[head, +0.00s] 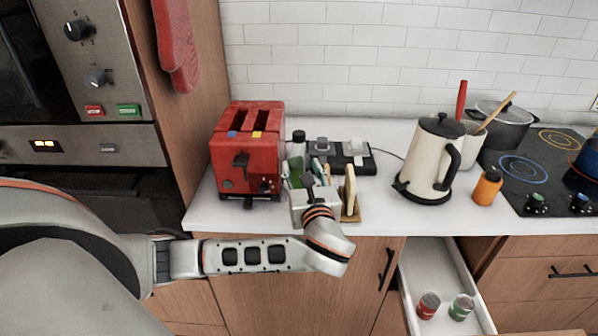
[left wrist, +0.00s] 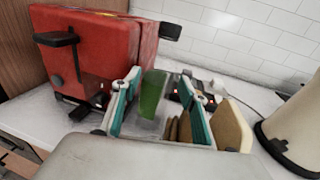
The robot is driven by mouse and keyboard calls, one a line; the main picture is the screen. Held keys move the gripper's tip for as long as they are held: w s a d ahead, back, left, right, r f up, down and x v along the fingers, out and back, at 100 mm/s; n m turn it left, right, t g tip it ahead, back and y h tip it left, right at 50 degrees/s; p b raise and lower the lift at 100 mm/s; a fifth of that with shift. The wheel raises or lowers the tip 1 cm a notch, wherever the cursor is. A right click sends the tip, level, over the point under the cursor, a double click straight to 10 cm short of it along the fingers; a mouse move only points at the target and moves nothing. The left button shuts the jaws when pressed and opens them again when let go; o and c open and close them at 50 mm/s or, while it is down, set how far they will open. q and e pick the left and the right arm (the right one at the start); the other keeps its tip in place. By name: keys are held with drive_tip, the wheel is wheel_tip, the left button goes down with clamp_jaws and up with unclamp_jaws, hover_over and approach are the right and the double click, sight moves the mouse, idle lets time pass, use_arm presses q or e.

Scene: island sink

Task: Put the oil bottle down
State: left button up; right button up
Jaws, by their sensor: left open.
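The oil bottle (head: 297,151), with a dark cap and green lower part, stands upright on the white counter just right of the red toaster. Its lower part is partly hidden by my left gripper (head: 303,172). In the left wrist view, the green of the bottle (left wrist: 152,93) shows between the two teal fingers of my left gripper (left wrist: 161,78). The fingers are spread, with gaps visible on both sides of the green part. The bottle's base is hidden behind the gripper body. My right gripper is not in view.
The red toaster (head: 245,153) is close on the left. Bread slices (head: 350,190) stand close on the right; a black device (head: 352,158) lies behind. A cream kettle (head: 432,160), orange bottle (head: 487,187) and cooktop (head: 540,165) are farther right. An open drawer (head: 445,262) holds two cans.

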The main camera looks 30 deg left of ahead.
sight(301, 165)
use_arm(q)
drive_tip(key=x, duration=0.4)
drive_tip(key=shift+w+a, duration=0.25)
drive_tip(key=c, duration=1.2)
clamp_jaws()
drive_tip(key=shift+r, duration=0.15)
